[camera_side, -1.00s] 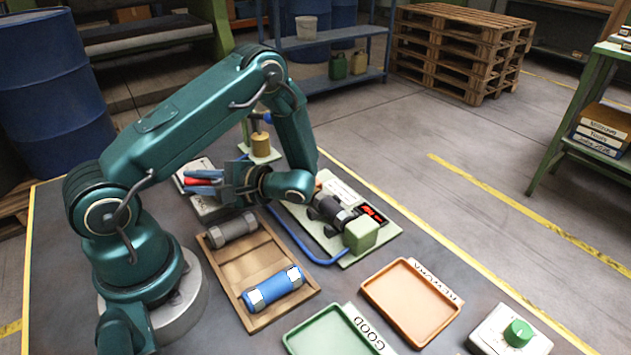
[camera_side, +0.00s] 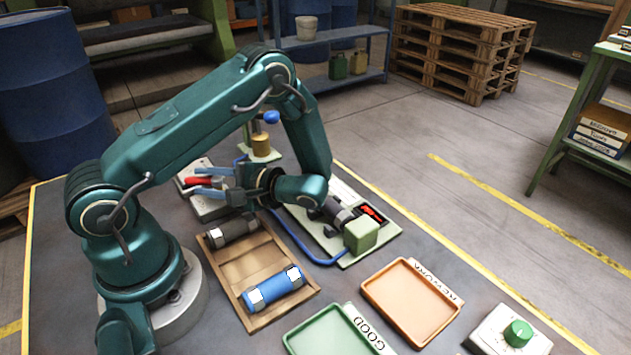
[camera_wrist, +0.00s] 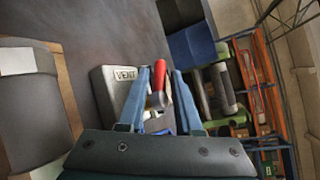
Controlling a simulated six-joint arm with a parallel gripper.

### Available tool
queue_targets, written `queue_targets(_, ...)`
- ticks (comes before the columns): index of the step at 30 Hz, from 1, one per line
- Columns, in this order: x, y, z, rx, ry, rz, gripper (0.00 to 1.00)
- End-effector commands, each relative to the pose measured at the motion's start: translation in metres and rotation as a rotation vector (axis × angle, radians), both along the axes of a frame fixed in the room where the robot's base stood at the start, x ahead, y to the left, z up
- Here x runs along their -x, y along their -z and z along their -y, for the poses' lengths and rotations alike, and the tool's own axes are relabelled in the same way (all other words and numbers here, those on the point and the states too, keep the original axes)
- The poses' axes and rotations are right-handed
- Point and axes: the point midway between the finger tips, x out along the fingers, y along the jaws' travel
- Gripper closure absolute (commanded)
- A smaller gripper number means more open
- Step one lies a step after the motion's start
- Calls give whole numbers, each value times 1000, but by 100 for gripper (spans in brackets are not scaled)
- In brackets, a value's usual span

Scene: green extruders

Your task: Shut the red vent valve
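The red vent valve handle (camera_side: 200,181) sits on a grey box (camera_side: 207,208) at the back left of the bench. In the wrist view the red handle (camera_wrist: 160,83) points away from me beside the box (camera_wrist: 112,90), which carries a VENT label (camera_wrist: 125,74). My gripper (camera_side: 204,182) has two blue fingers, spread apart, with the red handle between them. In the wrist view gaps show on both sides of the handle, between the fingers (camera_wrist: 161,75). The valve body is partly hidden by the gripper.
A blue-knobbed brass valve (camera_side: 262,140) stands close behind my gripper. A fixture plate (camera_side: 385,237) with a dark cylinder and blue hose lies to the right. A wooden tray (camera_side: 240,270) holds a grey and a blue cylinder in front. Orange (camera_side: 452,309) and green (camera_side: 300,345) trays lie nearer.

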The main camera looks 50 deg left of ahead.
Motion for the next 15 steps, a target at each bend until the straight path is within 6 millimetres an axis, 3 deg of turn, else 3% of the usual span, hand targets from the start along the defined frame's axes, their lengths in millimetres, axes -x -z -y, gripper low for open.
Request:
queue_targets(6,-12,-5,19,0,2,1,67)
queue_targets(14,-13,-6,21,1,0,-1,67)
queue_targets(15,-13,-6,21,1,0,-1,59)
